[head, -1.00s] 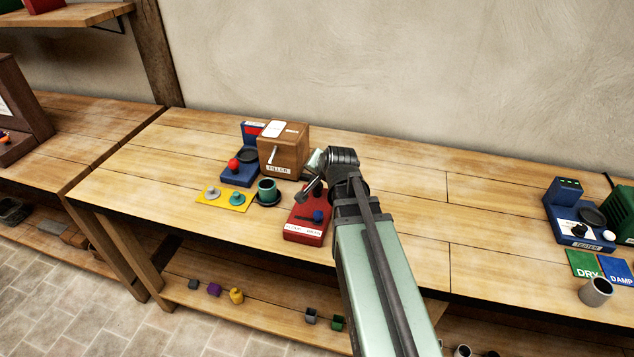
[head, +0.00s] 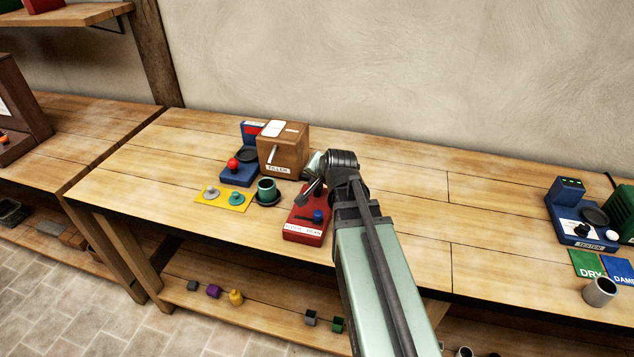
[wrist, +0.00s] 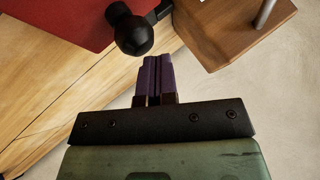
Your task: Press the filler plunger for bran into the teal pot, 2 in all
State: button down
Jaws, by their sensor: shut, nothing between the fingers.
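The wooden filler box (head: 283,150), labelled FILLER, stands at the middle of the bench; its corner shows in the wrist view (wrist: 225,35) with a metal rod. A black ball knob (wrist: 133,33) on a short dark shaft sticks out beside the box, apparently the plunger. The teal pot (head: 267,189) stands upright on a dark disc in front of the filler; its inside cannot be made out. My gripper (wrist: 155,60) is shut and empty, its purple fingertips close below the knob; contact cannot be told. In the head view my gripper (head: 312,192) is above the red box.
The red selector box (head: 303,235), with a blue knob and a FLOUR/BRAN label, lies under my gripper. A blue device (head: 240,172) with a red ball and a yellow plate (head: 222,199) stand left. A blue tester (head: 580,232) stands far right.

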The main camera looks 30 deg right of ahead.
jog(key=shift+f+b, duration=0.6)
jog(key=shift+f, duration=0.05)
dwell(0.3)
jog(key=shift+r, duration=0.15)
jog(key=shift+r+p, duration=1.25)
jog(key=shift+p, duration=0.1)
notch_tip(320, 180, up, 5)
jog(key=p, duration=0.5)
dwell(1.9)
